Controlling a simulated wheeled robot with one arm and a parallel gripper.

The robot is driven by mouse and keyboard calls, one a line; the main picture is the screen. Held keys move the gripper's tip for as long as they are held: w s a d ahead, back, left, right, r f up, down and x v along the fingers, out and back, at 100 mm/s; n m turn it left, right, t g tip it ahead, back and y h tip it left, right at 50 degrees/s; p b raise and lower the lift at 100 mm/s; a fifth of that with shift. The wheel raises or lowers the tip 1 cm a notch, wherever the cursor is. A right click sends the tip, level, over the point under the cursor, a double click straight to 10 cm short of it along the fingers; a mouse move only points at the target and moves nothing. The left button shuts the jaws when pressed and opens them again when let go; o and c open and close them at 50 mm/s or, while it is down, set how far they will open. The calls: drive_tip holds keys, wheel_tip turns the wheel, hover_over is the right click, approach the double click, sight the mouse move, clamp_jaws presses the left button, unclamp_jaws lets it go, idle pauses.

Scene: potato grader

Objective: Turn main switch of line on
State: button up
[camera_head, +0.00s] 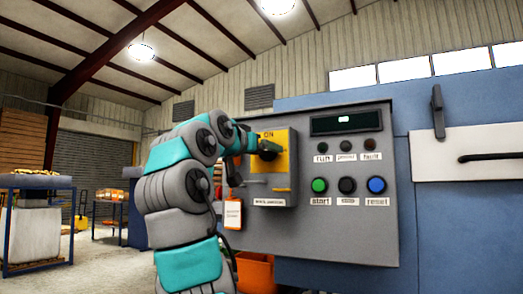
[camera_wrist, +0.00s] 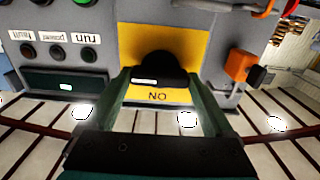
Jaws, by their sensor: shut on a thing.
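The main switch is a black rotary knob (camera_head: 268,150) on a yellow plate (camera_head: 283,165), on the front of a grey control cabinet (camera_head: 345,228). The plate has "ON" at its top and a white label below. My gripper (camera_head: 256,147) reaches the knob from the left. In the wrist view, which is upside down, my gripper (camera_wrist: 158,80) has its two fingers on either side of the knob (camera_wrist: 155,66), shut on it. A white mark on the knob shows near the "ON" lettering. The knob's exact angle is partly hidden by the fingers.
Right of the switch are a dark display (camera_head: 345,122) with a small lit patch, dark run, power and fault lamps, and green (camera_head: 319,185), black and blue (camera_head: 377,185) buttons. A white-and-orange tag (camera_head: 232,214) hangs at the cabinet's left. An orange bin (camera_head: 256,272) stands below.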

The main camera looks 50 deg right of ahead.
drive_tip(key=c, duration=0.5)
drive_tip(key=shift+n+b, duration=0.75)
drive_tip(key=shift+n, duration=0.65)
drive_tip(key=shift+a+r, duration=0.1)
drive_tip(key=shift+r, duration=0.05)
idle(0.5)
